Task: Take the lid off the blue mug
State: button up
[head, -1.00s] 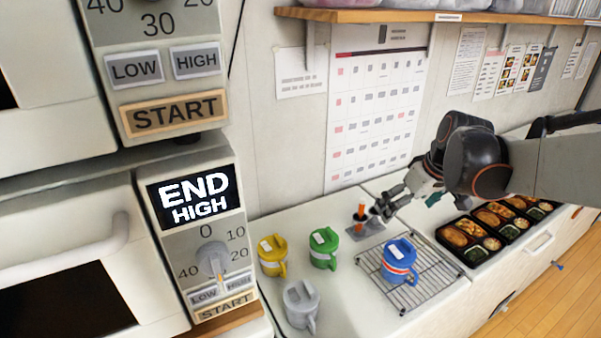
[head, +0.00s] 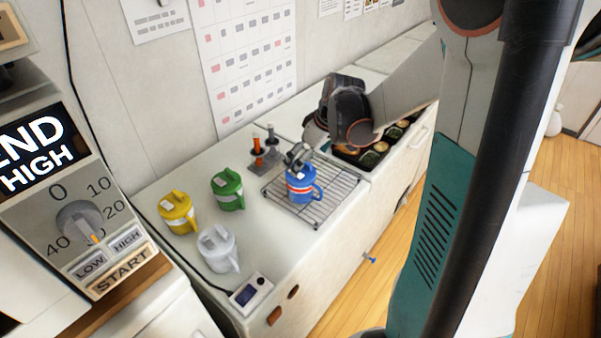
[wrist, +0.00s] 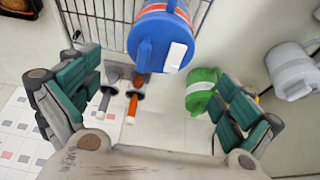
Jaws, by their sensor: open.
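The blue mug (head: 301,191), with a red and white band, stands upright on a wire rack (head: 338,190). Its blue lid (wrist: 150,42) is on it, with a raised grip ridge and a white label in the wrist view. My gripper (head: 297,156) is open and empty, just above the lid and partly hiding it in the head view. In the wrist view the fingers of my gripper (wrist: 160,82) are spread wide, and the lid lies ahead between their lines. I cannot tell whether a finger touches it.
Yellow (head: 177,212), green (head: 228,190) and grey (head: 218,249) lidded mugs stand left of the rack. An orange-handled tool (head: 257,152) and a grey one stand in a holder behind it. Bento trays (head: 372,155) lie to the right. A small display box (head: 251,291) sits at the front edge.

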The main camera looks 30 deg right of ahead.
aim_at(301, 172)
jog(key=b+x, duration=0.1)
jog(key=x, duration=0.4)
jog(key=shift+w+b, duration=0.15)
jog(key=shift+b, duration=0.2)
jog(key=shift+c, duration=0.4)
jog(key=c, duration=1)
